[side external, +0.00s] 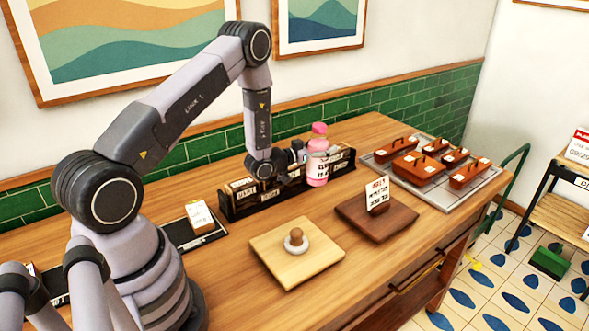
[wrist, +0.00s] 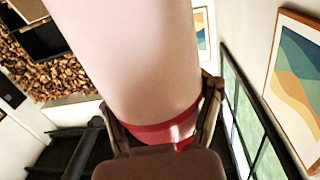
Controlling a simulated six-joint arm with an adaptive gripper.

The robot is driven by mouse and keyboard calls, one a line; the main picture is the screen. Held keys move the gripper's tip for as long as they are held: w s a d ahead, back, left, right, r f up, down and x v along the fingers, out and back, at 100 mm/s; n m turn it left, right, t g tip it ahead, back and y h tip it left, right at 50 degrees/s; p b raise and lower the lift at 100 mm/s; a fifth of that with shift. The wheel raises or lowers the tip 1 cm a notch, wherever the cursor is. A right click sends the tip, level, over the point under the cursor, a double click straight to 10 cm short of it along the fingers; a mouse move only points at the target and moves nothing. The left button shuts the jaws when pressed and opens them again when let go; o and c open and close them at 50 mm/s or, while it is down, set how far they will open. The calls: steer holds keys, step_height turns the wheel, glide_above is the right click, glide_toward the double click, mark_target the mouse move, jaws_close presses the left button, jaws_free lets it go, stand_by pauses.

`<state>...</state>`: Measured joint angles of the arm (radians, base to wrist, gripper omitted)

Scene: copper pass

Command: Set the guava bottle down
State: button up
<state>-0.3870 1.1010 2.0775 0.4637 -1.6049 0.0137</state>
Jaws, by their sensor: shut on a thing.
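The pink guava bottle (side external: 317,170) stands upright at the right part of a dark wooden rack (side external: 240,208) with small label cards. My gripper (side external: 306,156) is shut on the bottle from its left side. I cannot tell whether the bottle's base touches the rack or hangs just above it. In the wrist view the bottle (wrist: 135,55) fills the middle as a pale pink body with a red band, between the fingers of my gripper (wrist: 165,118). Its base is hidden there.
Bare counter (side external: 360,275) lies at the front. A green-tiled wall (side external: 340,108) runs behind.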

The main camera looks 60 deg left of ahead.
steer(key=s+a+r+n+g+y, duration=0.2)
steer(key=s+a+n+y, duration=0.2)
steer(key=s+a+y, duration=0.5)
steer(key=s+a+r+n+g+y, duration=0.1)
steer(key=s+a+r+n+y, duration=0.25)
steer(key=s+a, duration=0.65)
steer(key=w+a+f, duration=1.2)
steer(key=w+f, duration=0.1)
steer(key=shift+a+f+h, duration=0.3)
steer(key=shift+f+h, duration=0.05)
steer(key=shift+f, duration=0.05)
steer(key=shift+f+n, duration=0.15)
steer(key=shift+n, duration=0.1)
steer(key=o, duration=1.3)
steer(key=shift+o, duration=0.2)
